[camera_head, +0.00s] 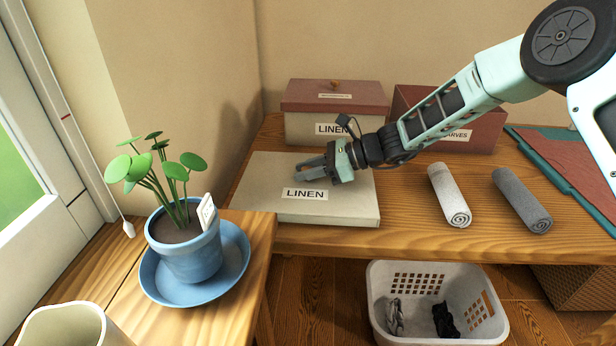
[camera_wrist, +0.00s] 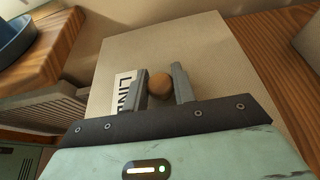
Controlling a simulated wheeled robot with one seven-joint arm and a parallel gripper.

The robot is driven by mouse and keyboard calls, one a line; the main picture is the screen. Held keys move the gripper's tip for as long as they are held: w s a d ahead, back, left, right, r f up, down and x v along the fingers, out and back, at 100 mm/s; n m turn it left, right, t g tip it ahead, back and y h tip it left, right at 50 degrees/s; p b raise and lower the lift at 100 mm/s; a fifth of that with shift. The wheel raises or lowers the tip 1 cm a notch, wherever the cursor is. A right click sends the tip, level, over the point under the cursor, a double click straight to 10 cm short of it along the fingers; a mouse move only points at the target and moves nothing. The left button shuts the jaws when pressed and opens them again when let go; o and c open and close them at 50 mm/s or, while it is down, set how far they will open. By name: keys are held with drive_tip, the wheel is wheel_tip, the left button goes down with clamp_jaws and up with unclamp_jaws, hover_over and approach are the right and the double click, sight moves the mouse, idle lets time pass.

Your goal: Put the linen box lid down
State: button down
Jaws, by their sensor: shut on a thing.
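The linen box lid (camera_head: 262,188) is a flat cream slab with a LINEN label on top. It lies level over the front left of the wooden shelf; I cannot tell whether it touches the wood or hangs just above it. My gripper (camera_head: 303,174) is shut on its round wooden knob, which shows between the fingers (camera_wrist: 161,84) in the wrist view (camera_wrist: 160,86). In the head view the fingers hide the knob. A cream box (camera_head: 300,126) labelled LINEN stands behind, with a maroon lid (camera_head: 310,97) on it.
A maroon scarves box (camera_head: 485,135) stands at the back, partly behind my arm. Two rolled towels (camera_head: 450,195) (camera_head: 522,200) lie to the right. A potted plant (camera_head: 185,250) stands on the left bench. A white basket (camera_head: 437,331) is below the shelf.

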drive_tip(key=shift+f, duration=1)
drive_tip(key=c, duration=1.1)
unclamp_jaws()
drive_tip(key=shift+f, duration=0.1)
drive_tip(key=shift+c, duration=0.2)
